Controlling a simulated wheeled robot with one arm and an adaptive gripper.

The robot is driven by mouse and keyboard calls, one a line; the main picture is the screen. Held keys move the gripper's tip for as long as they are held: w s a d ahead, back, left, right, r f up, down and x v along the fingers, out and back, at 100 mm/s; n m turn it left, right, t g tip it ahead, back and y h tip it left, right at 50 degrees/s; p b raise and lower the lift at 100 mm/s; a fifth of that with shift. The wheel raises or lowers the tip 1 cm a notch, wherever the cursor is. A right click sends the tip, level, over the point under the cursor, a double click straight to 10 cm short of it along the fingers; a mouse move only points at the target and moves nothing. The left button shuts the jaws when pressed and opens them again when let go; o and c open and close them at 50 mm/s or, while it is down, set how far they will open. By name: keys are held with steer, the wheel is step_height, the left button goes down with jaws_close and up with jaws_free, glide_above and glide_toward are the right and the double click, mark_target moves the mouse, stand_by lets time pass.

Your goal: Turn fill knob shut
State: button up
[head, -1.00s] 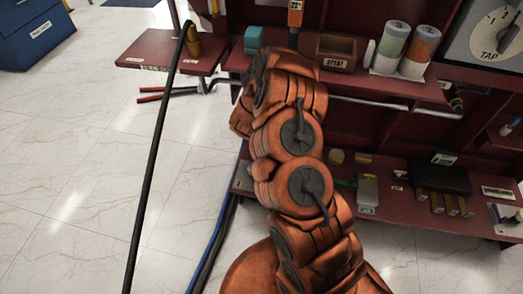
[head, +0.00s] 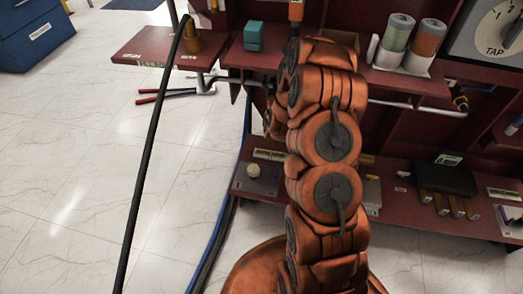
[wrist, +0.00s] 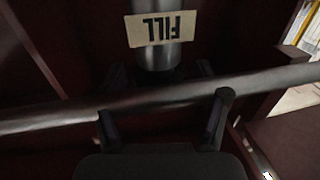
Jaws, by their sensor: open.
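In the wrist view, a cream label reading FILL (wrist: 162,28) appears upside down. It sits on a grey metal cylinder (wrist: 160,57). The fill knob itself cannot be clearly told apart in the dark area below the cylinder. My gripper (wrist: 162,102) is open, its two dark fingers apart at left and right, facing the cylinder. Nothing is seen held between the fingers. A grey metal pipe (wrist: 165,97) crosses the picture at the fingers; I cannot tell whether they touch it. In the head view, my arm hides the gripper and the fill fitting.
The dark red rack has a shelf with a teal box (head: 253,36) and striped cylinders (head: 397,40). A TAP dial (head: 497,30) is at upper right. Floor at left is mostly clear.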

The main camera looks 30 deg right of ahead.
steer(key=shift+d+n+t+y+b, duration=0.1)
steer(key=shift+n+t+y+b, duration=0.55)
steer(key=shift+n+y, duration=0.55)
steer(key=shift+y, duration=0.7)
steer(key=shift+s+n+t, duration=0.2)
steer(key=shift+n+t, duration=0.05)
steer(key=shift+n, duration=0.05)
steer(key=shift+y, duration=0.3)
steer(key=p+v, duration=0.4)
steer(key=v, duration=0.1)
steer(key=shift+s+a+r, duration=0.1)
steer(key=shift+a+r, duration=0.05)
steer(key=shift+a, duration=0.1)
steer(key=p, duration=0.3)
steer(key=shift+s+a, duration=0.1)
steer(key=shift+s, duration=0.15)
steer(key=shift+s+p, duration=0.1)
steer(key=shift+p, duration=0.4)
steer(key=s+p, duration=0.1)
steer(key=p, duration=0.1)
steer(key=shift+a+p, duration=0.1)
steer(key=shift+p, duration=0.3)
steer(key=shift+s+p, duration=0.2)
steer(key=shift+p, duration=0.3)
